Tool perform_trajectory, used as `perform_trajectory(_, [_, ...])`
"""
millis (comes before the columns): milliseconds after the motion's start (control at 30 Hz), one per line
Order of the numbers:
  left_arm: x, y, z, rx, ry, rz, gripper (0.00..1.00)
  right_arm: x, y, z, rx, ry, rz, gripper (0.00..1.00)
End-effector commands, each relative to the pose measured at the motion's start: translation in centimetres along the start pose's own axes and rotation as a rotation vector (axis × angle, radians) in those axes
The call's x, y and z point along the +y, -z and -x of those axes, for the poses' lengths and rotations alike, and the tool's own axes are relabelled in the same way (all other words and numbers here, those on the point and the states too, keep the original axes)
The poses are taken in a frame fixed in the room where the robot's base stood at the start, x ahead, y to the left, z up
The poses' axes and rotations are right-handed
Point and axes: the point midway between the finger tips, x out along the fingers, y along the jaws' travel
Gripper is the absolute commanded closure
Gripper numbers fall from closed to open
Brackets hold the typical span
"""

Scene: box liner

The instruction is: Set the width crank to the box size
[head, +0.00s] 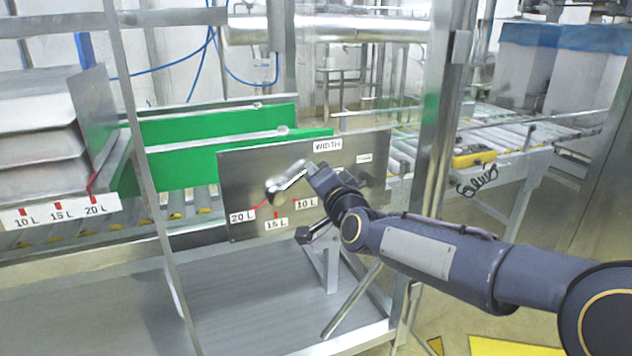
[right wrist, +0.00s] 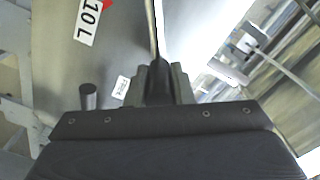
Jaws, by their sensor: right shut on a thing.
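A metal panel (head: 235,180) with a "WIDTH" label stands in the middle of the head view. Its crank (head: 291,177) has a dark lower-left end beside the red mark at the 20 L label (head: 242,216). Its bright arm slants up and right to my right gripper (head: 313,170), which is shut on the crank's upper end. The 15 L label (head: 276,225) and 10 L label (head: 306,203) sit below and right of the crank. In the right wrist view my right gripper (right wrist: 160,75) looks closed, with the 10 L label (right wrist: 88,20) above left. My left gripper is out of view.
A second scale (head: 60,212) at the left reads 10 L, 15 L and 20 L, with a red line rising above 20 L. Green guide plates (head: 190,150) stand behind the panel. Metal posts (head: 440,120) frame the station. Grey boxes (head: 525,70) stand back right.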

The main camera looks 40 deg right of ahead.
Motion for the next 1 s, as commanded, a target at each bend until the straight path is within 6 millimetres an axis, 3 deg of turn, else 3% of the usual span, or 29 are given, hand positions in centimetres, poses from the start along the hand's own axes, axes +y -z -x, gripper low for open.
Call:
perform_trajectory(500, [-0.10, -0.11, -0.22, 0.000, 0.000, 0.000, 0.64, 0.21, -0.11, 0.00, -0.001, -0.002, 0.005, 1.00])
perform_trajectory(533, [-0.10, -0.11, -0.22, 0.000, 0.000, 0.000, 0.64, 0.21, -0.11, 0.00, -0.001, -0.002, 0.005, 0.76])
perform_trajectory(667, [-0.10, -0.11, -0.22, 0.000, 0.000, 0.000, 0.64, 0.19, -0.10, 0.00, -0.001, -0.001, 0.004, 0.59])
perform_trajectory(1000, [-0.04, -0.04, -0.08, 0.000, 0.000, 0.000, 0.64, 0.06, -0.01, 0.36, 0.000, 0.000, 0.002, 0.57])
